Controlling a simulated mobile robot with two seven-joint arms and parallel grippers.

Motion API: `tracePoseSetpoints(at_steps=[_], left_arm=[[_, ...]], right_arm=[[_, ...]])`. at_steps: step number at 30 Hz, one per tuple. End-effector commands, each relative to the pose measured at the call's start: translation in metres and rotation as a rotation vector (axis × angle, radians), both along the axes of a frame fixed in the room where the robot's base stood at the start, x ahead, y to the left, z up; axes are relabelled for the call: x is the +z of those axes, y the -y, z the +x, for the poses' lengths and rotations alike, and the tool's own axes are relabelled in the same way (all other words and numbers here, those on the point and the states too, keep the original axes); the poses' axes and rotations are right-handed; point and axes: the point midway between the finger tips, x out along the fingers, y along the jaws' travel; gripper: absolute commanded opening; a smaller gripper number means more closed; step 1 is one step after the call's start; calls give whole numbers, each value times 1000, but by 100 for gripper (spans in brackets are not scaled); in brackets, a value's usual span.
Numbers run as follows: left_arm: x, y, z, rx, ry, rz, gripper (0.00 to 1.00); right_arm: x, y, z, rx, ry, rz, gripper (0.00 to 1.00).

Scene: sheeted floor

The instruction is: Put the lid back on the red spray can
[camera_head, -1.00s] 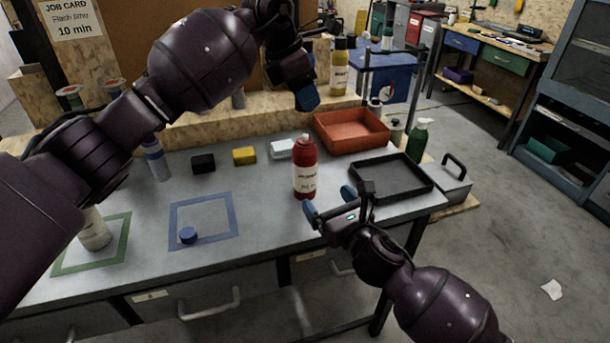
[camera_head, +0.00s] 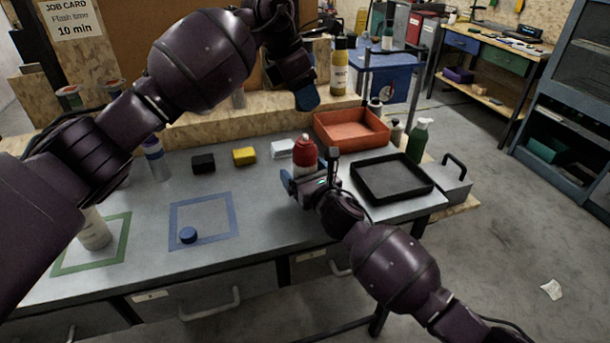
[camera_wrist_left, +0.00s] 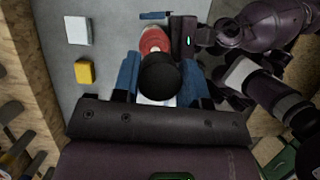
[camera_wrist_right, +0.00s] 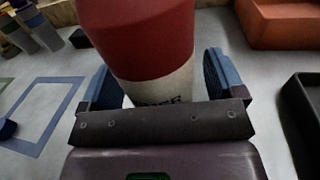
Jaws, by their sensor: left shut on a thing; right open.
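My right gripper (camera_head: 305,180) is open at the can. In the right wrist view its blue fingers stand on either side of the can's red and white body (camera_wrist_right: 150,60).
A blue cap (camera_head: 188,235) lies inside a blue taped square. Black, yellow and white blocks lie behind. An orange tray (camera_head: 350,143) and a black tray (camera_head: 435,188) are right of the can.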

Motion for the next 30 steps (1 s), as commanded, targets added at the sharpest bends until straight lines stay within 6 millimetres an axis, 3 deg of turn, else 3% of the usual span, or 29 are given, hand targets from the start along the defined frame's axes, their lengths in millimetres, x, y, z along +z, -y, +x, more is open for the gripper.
tracePoseSetpoints(at_steps=[7, 21, 26, 30], left_arm=[[0, 0, 0, 0, 0, 0, 18], [0, 0, 0, 0, 0, 0, 18], [-5, 0, 0, 0, -1, 0, 18], [-21, 0, 0, 1, -1, 0, 18]], right_arm=[[0, 0, 0, 0, 0, 0, 87], [0, 0, 0, 0, 0, 0, 15], [0, 0, 0, 0, 0, 0, 15], [0, 0, 0, 0, 0, 0, 15]])
